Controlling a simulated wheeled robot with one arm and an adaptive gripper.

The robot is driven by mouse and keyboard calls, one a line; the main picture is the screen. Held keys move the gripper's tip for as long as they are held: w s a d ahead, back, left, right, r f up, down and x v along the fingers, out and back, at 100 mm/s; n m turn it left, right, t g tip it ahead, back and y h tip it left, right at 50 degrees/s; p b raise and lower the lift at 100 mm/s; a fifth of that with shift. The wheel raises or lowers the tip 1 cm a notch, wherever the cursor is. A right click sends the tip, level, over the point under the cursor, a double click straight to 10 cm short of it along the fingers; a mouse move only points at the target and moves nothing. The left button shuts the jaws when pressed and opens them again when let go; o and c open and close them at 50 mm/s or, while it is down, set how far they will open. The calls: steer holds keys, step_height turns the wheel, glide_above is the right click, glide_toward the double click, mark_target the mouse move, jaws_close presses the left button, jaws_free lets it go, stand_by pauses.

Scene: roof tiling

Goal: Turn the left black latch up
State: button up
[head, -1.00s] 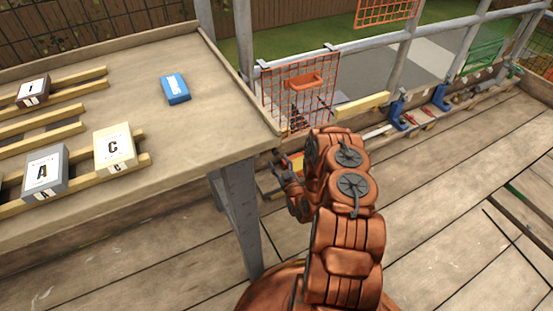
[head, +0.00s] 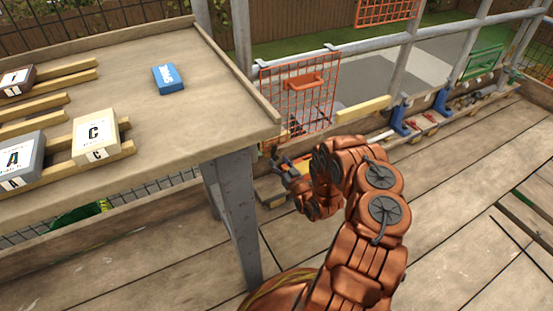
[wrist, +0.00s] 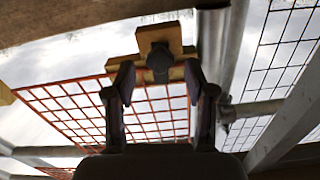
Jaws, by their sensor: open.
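A dark knob-like piece (wrist: 159,62), which may be the left black latch, sits on a yellowish wooden block (wrist: 176,40) in the wrist view. My gripper (wrist: 158,82) is open, with one finger on each side below this dark piece; I cannot tell whether they touch. In the head view my gripper (head: 281,166) is small and partly hidden by my arm, beside the table's right corner and below the orange mesh panel (head: 318,103). The latch cannot be made out clearly in the head view.
The wooden table (head: 205,125) stands close on the left, with a grey leg (head: 235,205). It bears a blue box (head: 168,79) and lettered boxes on wooden rails. A metal railing (head: 365,43) runs behind.

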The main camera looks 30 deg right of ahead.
mark_target(276, 158)
steer(key=shift+w+d+b, duration=0.15)
steer(key=shift+w+b, duration=0.15)
steer(key=shift+w, duration=1.5)
jaws_close()
